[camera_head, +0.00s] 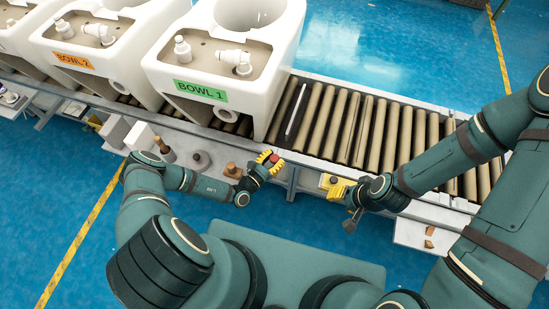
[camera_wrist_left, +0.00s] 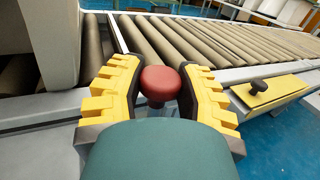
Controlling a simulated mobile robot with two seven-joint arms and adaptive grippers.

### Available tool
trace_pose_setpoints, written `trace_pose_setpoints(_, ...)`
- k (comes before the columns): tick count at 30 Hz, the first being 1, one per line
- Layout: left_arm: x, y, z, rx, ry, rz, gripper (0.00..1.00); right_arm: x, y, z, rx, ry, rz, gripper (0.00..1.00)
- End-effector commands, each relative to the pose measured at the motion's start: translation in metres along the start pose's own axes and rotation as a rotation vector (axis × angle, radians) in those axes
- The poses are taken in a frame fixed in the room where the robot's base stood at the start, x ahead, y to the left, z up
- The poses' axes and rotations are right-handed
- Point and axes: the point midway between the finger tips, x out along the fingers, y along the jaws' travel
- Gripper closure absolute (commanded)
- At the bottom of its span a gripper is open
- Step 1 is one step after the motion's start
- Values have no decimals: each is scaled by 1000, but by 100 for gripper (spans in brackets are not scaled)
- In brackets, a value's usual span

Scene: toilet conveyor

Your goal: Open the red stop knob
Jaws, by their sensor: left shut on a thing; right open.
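The red stop knob (camera_wrist_left: 161,84) is a round red mushroom cap on a short stem, centred in the left wrist view. It also shows as a small red spot in the head view (camera_head: 274,158) beside the conveyor's near rail. My left gripper (camera_wrist_left: 165,88) has its yellow ridged fingers on both sides of the knob and is shut on it; it shows in the head view too (camera_head: 268,160). The knob's base is partly hidden behind my gripper. My right gripper (camera_head: 352,218) is open and empty, low in front of the conveyor; its fingers are small and hard to make out.
A yellow box with a dark knob (camera_wrist_left: 270,92) is fixed to the conveyor's side, right of the red knob. White bowl 1 (camera_head: 243,93) and bowl 2 (camera_head: 131,27) stand on the conveyor rollers (camera_head: 371,128). Several items sit on a ledge left of my left gripper.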

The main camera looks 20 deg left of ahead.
Motion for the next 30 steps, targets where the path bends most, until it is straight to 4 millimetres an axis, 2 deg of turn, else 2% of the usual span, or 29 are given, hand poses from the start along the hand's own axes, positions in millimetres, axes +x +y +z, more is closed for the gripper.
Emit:
trace_pose_setpoints(1,0,0,-10,1,1,1,100,7,2,0,0,2,0,53)
trace_pose_setpoints(5,0,0,-25,2,2,1,100,15,6,-1,-1,7,0,53)
trace_pose_setpoints(11,0,0,-23,2,1,1,100,13,5,-2,-1,7,1,53)
trace_pose_setpoints(12,0,0,-22,2,1,1,50,13,5,-2,-1,7,0,53)
trace_pose_setpoints(13,0,0,-22,2,1,1,39,13,5,-2,-1,7,0,53)
trace_pose_setpoints(14,0,0,-22,2,1,1,33,13,5,-2,-1,7,0,53)
trace_pose_setpoints(24,-2,0,-23,1,3,0,33,13,5,-2,-1,7,0,53)
trace_pose_setpoints(30,-27,1,-24,0,5,2,33,13,5,-2,-1,7,0,53)
